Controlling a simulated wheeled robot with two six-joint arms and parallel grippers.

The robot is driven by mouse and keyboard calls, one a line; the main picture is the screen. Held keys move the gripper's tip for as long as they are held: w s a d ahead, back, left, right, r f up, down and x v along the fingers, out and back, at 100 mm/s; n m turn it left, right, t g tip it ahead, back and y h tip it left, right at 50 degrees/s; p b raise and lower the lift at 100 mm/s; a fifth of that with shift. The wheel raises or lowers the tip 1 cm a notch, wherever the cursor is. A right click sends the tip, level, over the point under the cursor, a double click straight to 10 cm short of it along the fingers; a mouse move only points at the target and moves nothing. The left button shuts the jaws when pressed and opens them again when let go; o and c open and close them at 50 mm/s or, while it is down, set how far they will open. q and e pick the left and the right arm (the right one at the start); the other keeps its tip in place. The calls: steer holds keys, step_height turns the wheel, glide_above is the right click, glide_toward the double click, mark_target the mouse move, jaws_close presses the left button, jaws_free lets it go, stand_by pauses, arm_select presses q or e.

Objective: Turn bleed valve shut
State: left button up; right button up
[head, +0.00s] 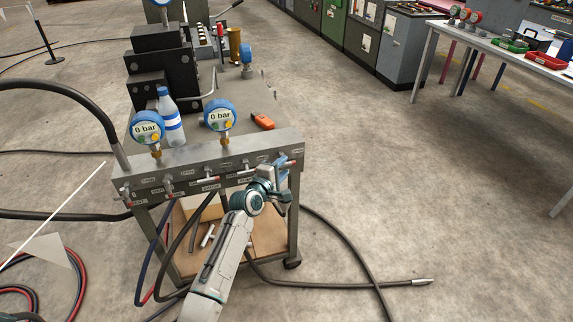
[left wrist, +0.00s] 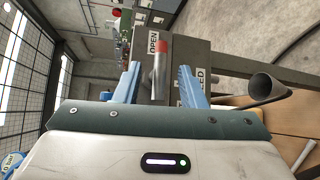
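The bleed valve's lever (left wrist: 158,78), a metal bar with a red tip, stands between the two blue fingers of my left gripper (left wrist: 159,68) in the left wrist view. The fingers are open, with a visible gap on each side of the lever. An OPEN label (left wrist: 153,42) lies beside the red tip; a partly hidden label ending in "ED" (left wrist: 201,80) lies beyond the right finger. In the head view my left gripper (head: 282,178) is at the right end of the grey manifold (head: 225,158) and hides most of that valve. My right gripper is not in view.
Two gauges reading 0 bar, left (head: 147,128) and right (head: 220,115), stand on the manifold. Other red-tipped levers line its front. A bottle (head: 170,118) and an orange tool (head: 263,121) sit on the cart top. Hoses (head: 350,248) hang below and cross the floor.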

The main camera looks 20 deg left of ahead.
arm_select(q)
steer(key=shift+x, duration=1.25)
steer(key=shift+w, duration=0.15)
steer(key=c, duration=0.8)
jaws_close()
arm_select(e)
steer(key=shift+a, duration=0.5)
